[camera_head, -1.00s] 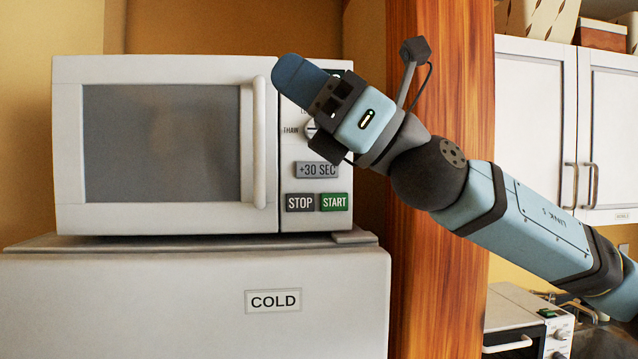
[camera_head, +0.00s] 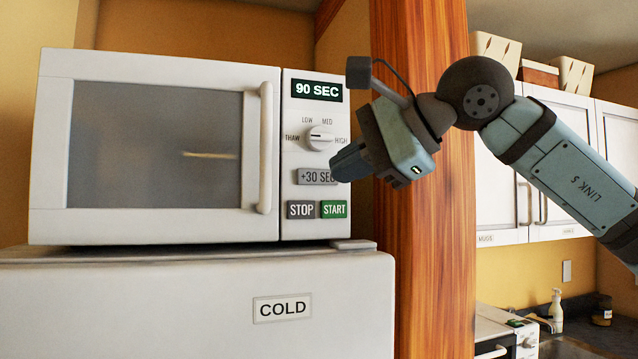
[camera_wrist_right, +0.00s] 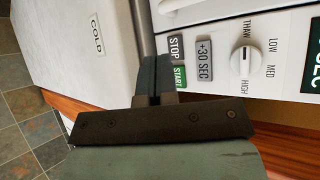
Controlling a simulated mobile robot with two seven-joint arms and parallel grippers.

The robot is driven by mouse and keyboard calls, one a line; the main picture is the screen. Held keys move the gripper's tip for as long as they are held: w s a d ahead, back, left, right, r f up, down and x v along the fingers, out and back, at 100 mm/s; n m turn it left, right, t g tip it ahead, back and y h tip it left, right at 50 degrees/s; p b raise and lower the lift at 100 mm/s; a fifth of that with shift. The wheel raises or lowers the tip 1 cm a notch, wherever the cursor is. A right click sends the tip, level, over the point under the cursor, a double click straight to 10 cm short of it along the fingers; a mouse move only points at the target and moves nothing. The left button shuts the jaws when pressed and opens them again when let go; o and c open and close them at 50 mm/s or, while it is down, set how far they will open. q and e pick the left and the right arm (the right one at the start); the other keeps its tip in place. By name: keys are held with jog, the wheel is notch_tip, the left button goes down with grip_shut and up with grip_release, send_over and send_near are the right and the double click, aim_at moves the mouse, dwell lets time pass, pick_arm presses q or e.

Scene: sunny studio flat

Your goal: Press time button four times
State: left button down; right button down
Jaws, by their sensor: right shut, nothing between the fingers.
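The white microwave (camera_head: 150,232) has a display (camera_head: 316,91) reading 90 SEC. Its grey +30 SEC button (camera_head: 311,177) sits below the round dial (camera_head: 320,138). This button also shows in the right wrist view (camera_wrist_right: 204,60). My right gripper (camera_head: 340,166) is shut and empty. In the head view, its fingertips overlap the right end of the +30 SEC button. In the right wrist view, the closed fingers (camera_wrist_right: 153,75) appear close to the green START button (camera_wrist_right: 180,77). I cannot tell whether they touch the panel. My left gripper is not in view.
The grey STOP button (camera_head: 300,209) and START lie just below +30 SEC. The door handle (camera_head: 265,148) stands out left of the panel. The microwave rests on a white fridge (camera_head: 180,310) labelled COLD. A wooden post (camera_head: 435,250) stands close on the right.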

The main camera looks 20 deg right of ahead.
aim_at(318, 177)
jog(key=shift+d, duration=0.15)
jog(key=w+p, duration=0.3)
jog(key=w, duration=0.6)
jog(key=shift+a, duration=0.25)
dwell(2.0)
jog(key=shift+w, duration=0.4)
